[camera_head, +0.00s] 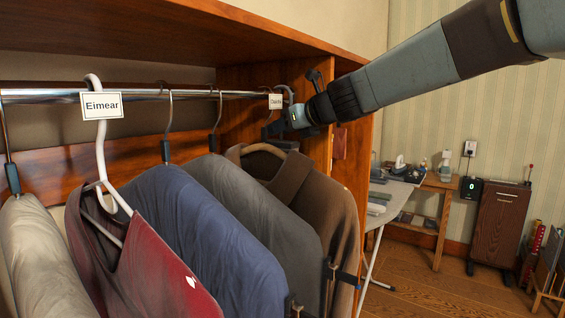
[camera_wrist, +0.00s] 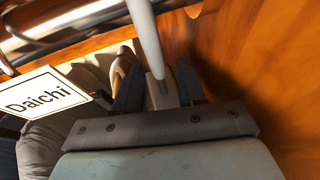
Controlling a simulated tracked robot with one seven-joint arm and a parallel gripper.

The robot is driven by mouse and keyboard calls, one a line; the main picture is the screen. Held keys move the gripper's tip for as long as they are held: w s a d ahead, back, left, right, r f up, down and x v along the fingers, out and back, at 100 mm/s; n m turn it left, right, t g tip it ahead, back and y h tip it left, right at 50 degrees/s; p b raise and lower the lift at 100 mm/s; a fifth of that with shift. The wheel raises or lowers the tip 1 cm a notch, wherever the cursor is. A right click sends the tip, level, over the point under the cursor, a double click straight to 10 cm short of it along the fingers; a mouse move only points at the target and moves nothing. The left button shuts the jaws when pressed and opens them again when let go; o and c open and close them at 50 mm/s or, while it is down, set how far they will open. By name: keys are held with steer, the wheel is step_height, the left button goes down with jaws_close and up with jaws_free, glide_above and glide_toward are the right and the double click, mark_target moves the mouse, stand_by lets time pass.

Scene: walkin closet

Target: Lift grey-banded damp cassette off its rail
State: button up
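My gripper (camera_head: 275,128) is at the far right end of the metal rail (camera_head: 190,95), above the brown garment. In the wrist view, a pale upright stem (camera_wrist: 147,35) with a grey block (camera_wrist: 163,94) at its lower end stands between the two dark fingers of my gripper (camera_wrist: 158,85). The fingers lie close on both sides of the block; contact is not clear. A thick pale hook (camera_head: 287,92) shows over the rail beside my gripper. I cannot make out a grey-banded cassette for certain; my gripper hides much there.
A "Daichi" tag (camera_wrist: 40,91) hangs just left of the fingers, and a wooden panel (camera_wrist: 265,80) is close on the right. Several garments fill the rail, with a white "Eimear" hanger (camera_head: 101,150) nearer. An ironing board (camera_head: 390,192) stands right of the closet.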

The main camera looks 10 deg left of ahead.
steer(key=shift+w+a+f, duration=0.15)
steer(key=shift+w+a, duration=0.1)
steer(key=shift+a, duration=0.15)
steer(key=shift+c, duration=0.2)
jaws_close()
